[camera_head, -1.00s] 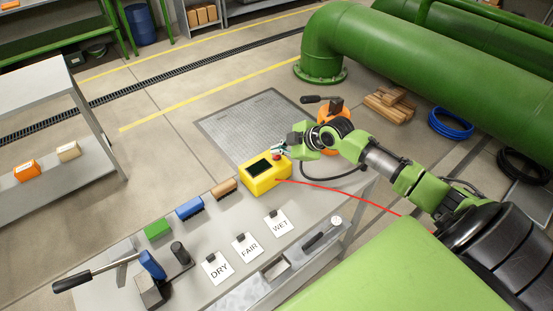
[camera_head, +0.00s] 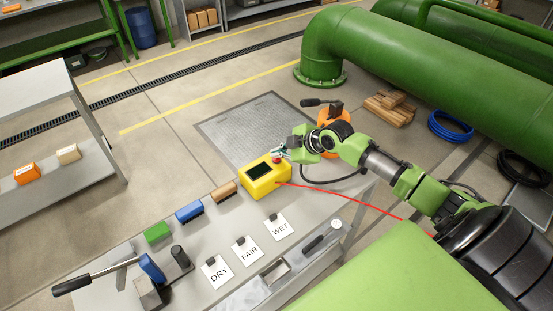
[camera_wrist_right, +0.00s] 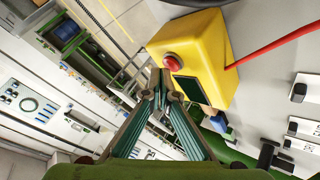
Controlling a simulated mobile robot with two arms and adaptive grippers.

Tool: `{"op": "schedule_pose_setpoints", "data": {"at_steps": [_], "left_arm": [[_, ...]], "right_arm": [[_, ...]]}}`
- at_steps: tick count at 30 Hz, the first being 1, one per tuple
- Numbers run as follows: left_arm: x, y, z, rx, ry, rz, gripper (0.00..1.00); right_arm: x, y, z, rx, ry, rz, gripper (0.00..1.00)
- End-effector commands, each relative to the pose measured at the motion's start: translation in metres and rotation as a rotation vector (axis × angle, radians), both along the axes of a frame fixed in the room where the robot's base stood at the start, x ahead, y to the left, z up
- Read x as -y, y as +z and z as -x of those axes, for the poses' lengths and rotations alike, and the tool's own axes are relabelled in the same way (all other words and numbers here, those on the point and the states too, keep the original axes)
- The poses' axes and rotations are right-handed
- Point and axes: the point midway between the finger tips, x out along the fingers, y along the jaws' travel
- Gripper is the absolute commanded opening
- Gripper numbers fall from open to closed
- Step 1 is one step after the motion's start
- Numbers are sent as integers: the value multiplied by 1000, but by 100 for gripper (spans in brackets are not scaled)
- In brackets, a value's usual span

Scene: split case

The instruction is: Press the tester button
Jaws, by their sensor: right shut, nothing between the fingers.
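The yellow tester (camera_head: 264,183) sits at the far right end of the grey bench, with a dark screen and a red button (camera_head: 277,160) on top. In the right wrist view, the tester (camera_wrist_right: 208,45) is at upper right and its red button (camera_wrist_right: 173,63) lies just beyond my fingertips. My right gripper (camera_head: 281,151) is shut and empty, close above the button. In the wrist view the fingers of my right gripper (camera_wrist_right: 161,78) converge beside the button; I cannot tell whether they touch it. My left gripper is not in view.
A red cable (camera_head: 345,195) runs from the tester to the right. Brown (camera_head: 224,190), blue (camera_head: 189,210) and green (camera_head: 158,232) blocks line the bench's back edge. DRY (camera_head: 216,272), FAIR (camera_head: 247,250) and WET (camera_head: 279,227) cards lie in front. A lever press (camera_head: 150,278) stands at left.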

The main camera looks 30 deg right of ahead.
Motion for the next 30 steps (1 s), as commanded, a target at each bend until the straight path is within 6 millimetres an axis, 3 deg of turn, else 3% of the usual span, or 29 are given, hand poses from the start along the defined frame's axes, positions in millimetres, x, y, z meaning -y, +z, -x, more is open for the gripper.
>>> {"op": "schedule_pose_setpoints", "data": {"at_steps": [17,30], "left_arm": [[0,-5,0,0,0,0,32],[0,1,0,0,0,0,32]], "right_arm": [[0,-9,0,0,0,0,0],[1,-5,0,-2,-1,1,0]]}}
